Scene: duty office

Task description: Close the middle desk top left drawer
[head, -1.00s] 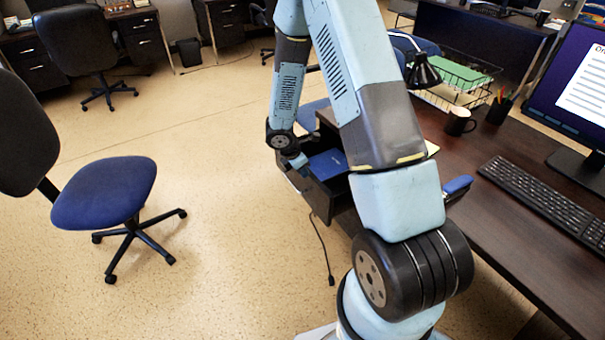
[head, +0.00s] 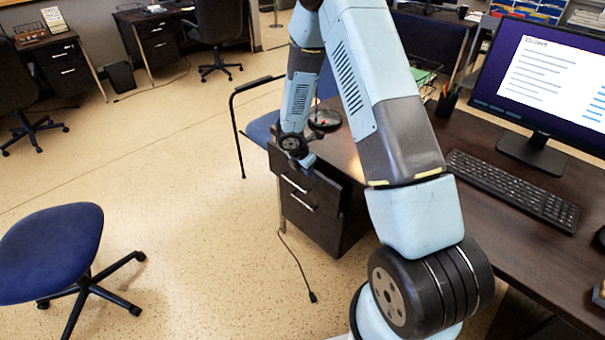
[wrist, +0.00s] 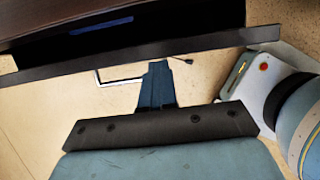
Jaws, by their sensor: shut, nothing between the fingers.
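The middle desk's top left drawer (head: 296,183) has a dark front with a silver handle and stands partly open in the head view. In the wrist view its front's top edge (wrist: 140,50) runs across the picture, with a narrow dark gap behind it where part of a blue item (wrist: 101,25) shows. The drawer handle (wrist: 118,76) is partly hidden by my gripper. My gripper (wrist: 158,68) is shut and empty, at the outer side of the drawer front; I cannot tell whether it touches. In the head view my gripper (head: 308,162) is over the drawer front.
A lower drawer (head: 300,204) beneath looks shut. The desk top (head: 490,215) holds a keyboard (head: 512,188), a monitor (head: 550,80) and a pen cup (head: 446,104). A blue office chair (head: 50,252) stands left. A cable (head: 295,268) lies on the floor, which is mostly clear.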

